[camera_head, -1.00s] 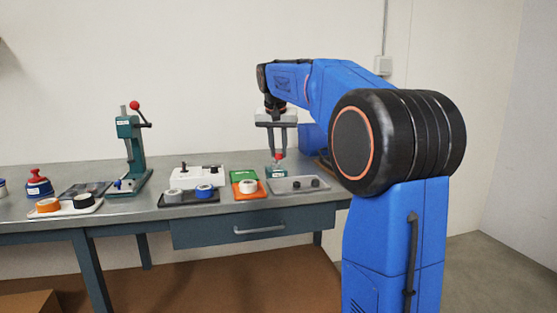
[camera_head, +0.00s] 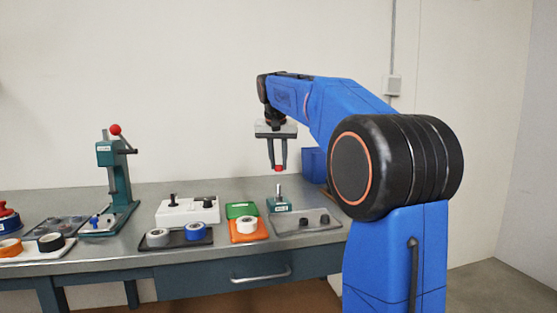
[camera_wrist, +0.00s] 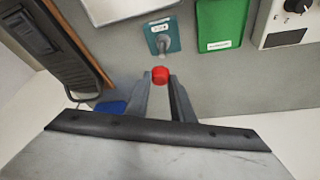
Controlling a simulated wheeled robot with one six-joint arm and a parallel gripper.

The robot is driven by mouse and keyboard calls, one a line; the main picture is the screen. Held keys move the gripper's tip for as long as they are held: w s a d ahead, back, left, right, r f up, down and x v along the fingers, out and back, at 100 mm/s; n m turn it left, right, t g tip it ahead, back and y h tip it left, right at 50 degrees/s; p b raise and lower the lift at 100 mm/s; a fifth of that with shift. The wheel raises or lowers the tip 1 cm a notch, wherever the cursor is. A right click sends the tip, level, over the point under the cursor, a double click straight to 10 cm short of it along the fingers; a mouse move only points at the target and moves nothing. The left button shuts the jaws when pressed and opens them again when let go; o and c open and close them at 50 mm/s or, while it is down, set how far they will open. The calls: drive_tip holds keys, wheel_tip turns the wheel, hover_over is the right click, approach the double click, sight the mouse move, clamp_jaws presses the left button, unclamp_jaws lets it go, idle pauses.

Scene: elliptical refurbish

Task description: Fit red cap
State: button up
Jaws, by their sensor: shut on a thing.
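The red cap (camera_head: 278,168) is held between the fingertips of my gripper (camera_head: 278,165), in the air above the bench. It also shows in the wrist view (camera_wrist: 160,75) between the two finger ends. Below it stands a small teal block (camera_head: 280,204) with an upright grey metal post (camera_head: 279,190). The cap is apart from the post, with a clear gap. The block and post also show in the wrist view (camera_wrist: 162,37), just beyond the cap.
A grey tray (camera_head: 322,229) with dark round parts lies right of the block. A green tray (camera_head: 241,210) and an orange tray (camera_head: 262,235) with a white ring are to its left. A white box (camera_head: 187,212) and a teal press (camera_head: 117,177) stand farther left.

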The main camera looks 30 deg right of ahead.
sight(278, 169)
drive_tip(key=shift+f, duration=2.2)
drive_tip(key=shift+f, duration=0.65)
idle(0.3)
drive_tip(key=o, duration=1.1)
drive_tip(key=shift+r, duration=0.1)
drive_tip(key=v, duration=1.7)
drive_tip(key=shift+a+r, duration=0.1)
drive_tip(key=shift+s, duration=0.1)
